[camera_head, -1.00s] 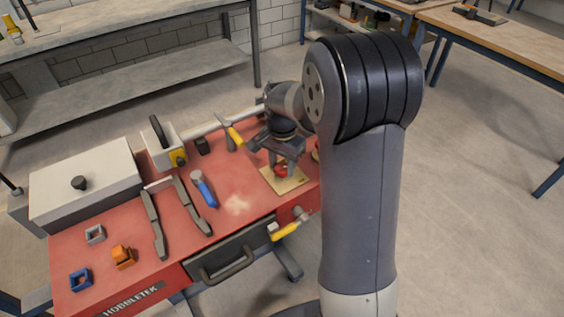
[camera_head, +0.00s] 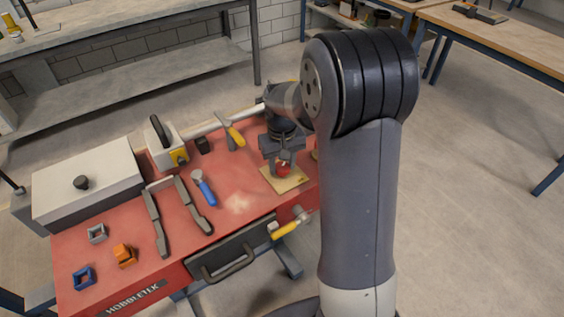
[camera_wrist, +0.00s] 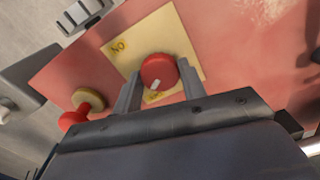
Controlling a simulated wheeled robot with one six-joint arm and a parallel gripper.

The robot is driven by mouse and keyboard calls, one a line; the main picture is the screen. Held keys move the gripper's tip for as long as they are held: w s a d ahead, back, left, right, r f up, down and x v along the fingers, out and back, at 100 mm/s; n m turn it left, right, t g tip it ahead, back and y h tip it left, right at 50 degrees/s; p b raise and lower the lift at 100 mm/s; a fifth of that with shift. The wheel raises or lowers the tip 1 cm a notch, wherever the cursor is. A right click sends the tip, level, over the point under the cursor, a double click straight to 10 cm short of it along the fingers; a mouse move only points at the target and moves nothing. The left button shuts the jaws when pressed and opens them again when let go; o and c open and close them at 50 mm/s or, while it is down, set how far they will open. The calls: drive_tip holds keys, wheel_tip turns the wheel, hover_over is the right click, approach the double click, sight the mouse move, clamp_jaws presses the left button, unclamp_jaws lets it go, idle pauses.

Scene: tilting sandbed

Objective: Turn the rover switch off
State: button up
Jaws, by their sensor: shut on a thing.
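The rover switch is a round red knob (camera_wrist: 158,72) with a white pointer mark, on a pale yellow plate (camera_wrist: 190,35). The plate has a label reading ON, upside down, at its upper left; another label below the knob is partly hidden. The white mark points down in the wrist view, toward that lower label. In the head view the knob (camera_head: 284,169) and plate (camera_head: 291,184) lie near the bench's right end. My gripper (camera_wrist: 160,80) has one finger on each side of the knob and is shut on it; it also shows in the head view (camera_head: 284,158).
The red bench (camera_head: 150,270) holds a blue-handled tool (camera_head: 203,187), dark clamp-like bars (camera_head: 156,225), a yellow-handled tool (camera_head: 236,135) and a white box (camera_head: 85,185). A red-and-tan knob (camera_wrist: 85,105) stands left of my gripper in the wrist view. A yellow-handled valve (camera_head: 287,229) sticks out in front.

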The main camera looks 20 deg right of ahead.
sight(282, 167)
drive_tip(key=shift+n, duration=1.2)
drive_tip(key=o, duration=1)
drive_tip(key=shift+c, duration=0.2)
wheel_tip(282, 167, up, 11)
drive_tip(key=shift+f, duration=0.2)
